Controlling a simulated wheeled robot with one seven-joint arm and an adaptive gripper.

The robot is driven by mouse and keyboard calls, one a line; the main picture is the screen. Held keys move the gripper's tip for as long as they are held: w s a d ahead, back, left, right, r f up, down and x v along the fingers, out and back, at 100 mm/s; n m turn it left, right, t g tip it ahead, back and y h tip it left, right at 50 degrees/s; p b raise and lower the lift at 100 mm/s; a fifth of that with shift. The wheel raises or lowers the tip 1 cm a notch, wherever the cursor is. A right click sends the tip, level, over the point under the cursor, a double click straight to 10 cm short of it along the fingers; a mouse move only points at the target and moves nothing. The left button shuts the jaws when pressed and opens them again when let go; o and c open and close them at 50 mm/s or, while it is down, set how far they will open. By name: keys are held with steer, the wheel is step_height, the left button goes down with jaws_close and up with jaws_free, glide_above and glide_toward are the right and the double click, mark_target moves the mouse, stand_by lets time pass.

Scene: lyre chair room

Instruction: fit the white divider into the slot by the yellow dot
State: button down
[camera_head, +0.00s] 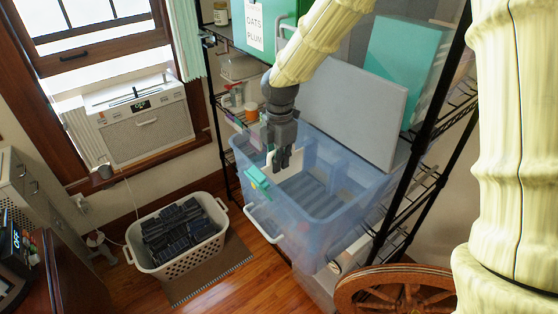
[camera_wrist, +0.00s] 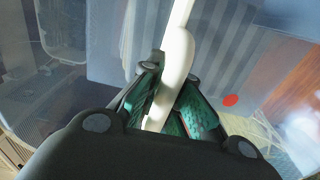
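The white divider (camera_head: 297,163) is in my gripper (camera_head: 283,163), over the near left part of a clear blue bin (camera_head: 320,222). In the wrist view the divider (camera_wrist: 178,48) runs up from between the green-padded fingertips (camera_wrist: 172,100), which are closed on it. It looks tilted there. Ridged grey-blue stripes of the bin (camera_wrist: 225,45) lie behind it. A red dot (camera_wrist: 230,100) shows right of the fingers. I see no yellow dot in either view, and I cannot make out its slot.
A grey panel (camera_head: 350,110) leans at the bin's back. A white basket (camera_head: 178,238) and a wooden wheel (camera_head: 392,290) stand on the floor.

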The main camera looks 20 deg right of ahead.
steer(key=c, duration=1.6)
jaws_free()
steer(key=shift+o, duration=0.2)
steer(key=shift+r, duration=0.1)
step_height(320, 180, up, 12)
steer(key=shift+d+f, duration=0.1)
